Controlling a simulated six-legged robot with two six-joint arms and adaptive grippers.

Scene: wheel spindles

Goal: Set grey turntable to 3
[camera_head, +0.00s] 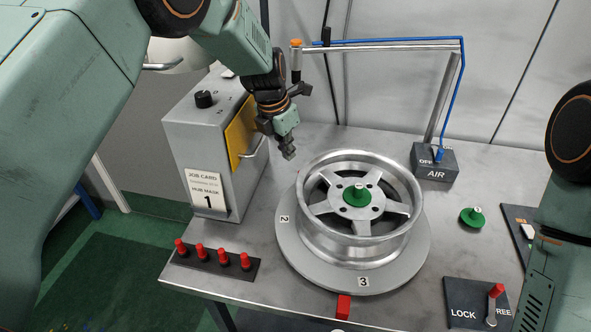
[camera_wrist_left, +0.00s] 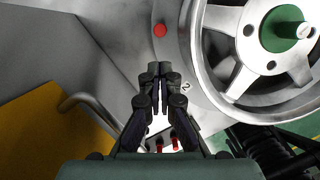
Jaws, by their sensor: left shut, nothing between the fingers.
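The grey turntable (camera_head: 405,272) is a flat disc on the bench under a silver wheel (camera_head: 350,240). Its label 2 (camera_head: 284,219) faces left and its label 3 (camera_head: 363,282) faces the front, a little right of a red block (camera_head: 344,306) at the bench edge. In the left wrist view label 2 (camera_wrist_left: 186,87) lies right of my fingers. A round red spot (camera_wrist_left: 159,30) shows near the disc's rim there. My left gripper (camera_head: 289,155) is shut and empty, above and behind the wheel's left side. My right gripper is out of view.
A LOCK/FREE plate (camera_head: 465,297) has a red-knobbed lever (camera_head: 496,291) on the FREE side. Red pegs (camera_head: 222,258) stand front left, beside a grey job-card box (camera_head: 207,150). A green knob (camera_head: 472,217), an AIR box (camera_head: 435,160) and a metal arm (camera_head: 375,47) surround the wheel.

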